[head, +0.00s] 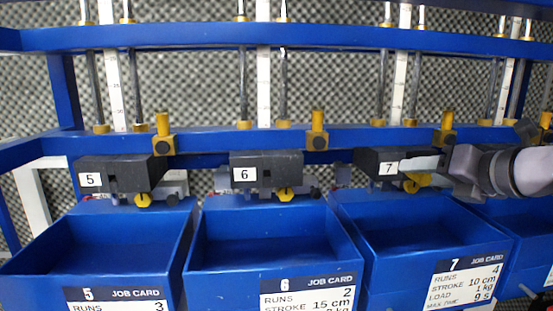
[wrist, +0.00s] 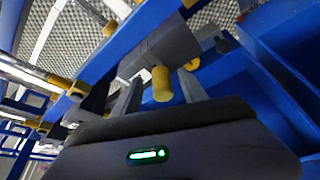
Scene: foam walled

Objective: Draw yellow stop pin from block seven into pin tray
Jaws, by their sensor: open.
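Block seven (head: 375,160) is a dark block with a white "7" label, mounted under the blue rail. A yellow knob-like stop pin (head: 411,186) sits at its lower front, partly hidden by my gripper. My gripper (head: 418,170) reaches in from the right with its fingers at the pin. In the wrist view the yellow pin (wrist: 161,84) stands between the two grey fingertips of my gripper (wrist: 160,90), which are apart; I cannot tell whether either touches it. No separate pin tray can be made out; a blue bin (head: 370,235) is below block seven.
Block five (head: 110,172) and block six (head: 266,166) hang to the left with similar yellow knobs. Blue bins (head: 272,250) with job cards stand beneath. The blue rail (head: 345,139) with upright yellow posts (head: 447,123) runs above my gripper.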

